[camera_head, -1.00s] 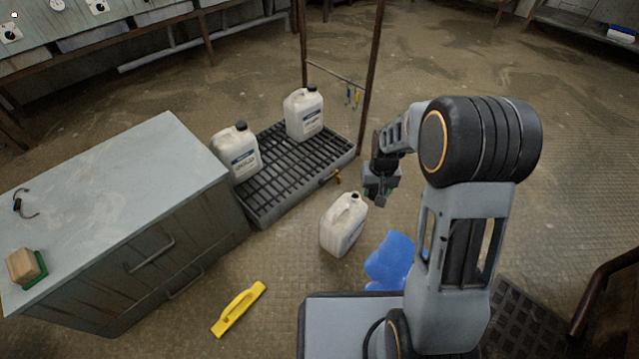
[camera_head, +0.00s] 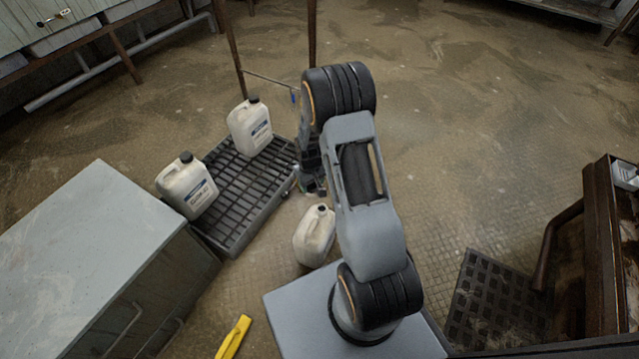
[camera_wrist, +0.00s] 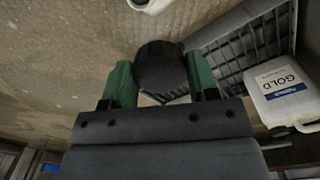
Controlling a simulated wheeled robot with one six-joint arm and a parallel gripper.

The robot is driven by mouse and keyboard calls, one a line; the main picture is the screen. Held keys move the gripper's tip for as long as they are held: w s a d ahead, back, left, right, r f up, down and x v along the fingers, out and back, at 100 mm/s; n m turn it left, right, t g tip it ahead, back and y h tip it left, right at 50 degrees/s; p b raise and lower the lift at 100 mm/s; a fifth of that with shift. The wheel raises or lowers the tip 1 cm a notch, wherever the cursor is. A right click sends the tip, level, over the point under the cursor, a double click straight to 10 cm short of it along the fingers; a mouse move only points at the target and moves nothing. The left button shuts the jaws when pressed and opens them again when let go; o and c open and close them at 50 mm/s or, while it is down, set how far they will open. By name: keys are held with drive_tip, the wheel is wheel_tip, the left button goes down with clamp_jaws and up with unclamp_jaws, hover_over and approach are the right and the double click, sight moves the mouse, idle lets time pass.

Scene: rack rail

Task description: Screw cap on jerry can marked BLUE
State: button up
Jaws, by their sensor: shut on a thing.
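My gripper (camera_wrist: 160,78) has its green fingers shut on a black screw cap (camera_wrist: 160,62) in the wrist view. In the head view my gripper (camera_head: 314,183) is partly behind my arm, beside the drip grate, and the cap cannot be made out. A pale can neck (camera_wrist: 152,5) shows at the wrist view's top edge. Two black-capped jerry cans, a left one (camera_head: 189,190) and a far one (camera_head: 249,127), stand at the grate. A can marked GOLD (camera_wrist: 284,92) shows in the wrist view; BLUE is not readable.
The black grate tray (camera_head: 232,203) lies left of my gripper, with a thin post frame (camera_head: 270,80) behind it. A grey cabinet (camera_head: 85,265) stands at left. A yellow tool (camera_head: 234,337) lies on the floor. A dark mat (camera_head: 490,295) and wooden furniture (camera_head: 607,240) are at right.

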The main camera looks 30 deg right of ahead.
drive_tip(key=n+p, duration=0.1)
drive_tip(key=p, duration=0.1)
approach(322, 208)
drive_tip(key=shift+w+f, duration=0.1)
drive_tip(key=shift+f+b, duration=2.2)
drive_tip(key=shift+f, duration=0.75)
drive_tip(key=shift+f, duration=0.15)
drive_tip(key=shift+f+b, duration=1.3)
idle(0.9)
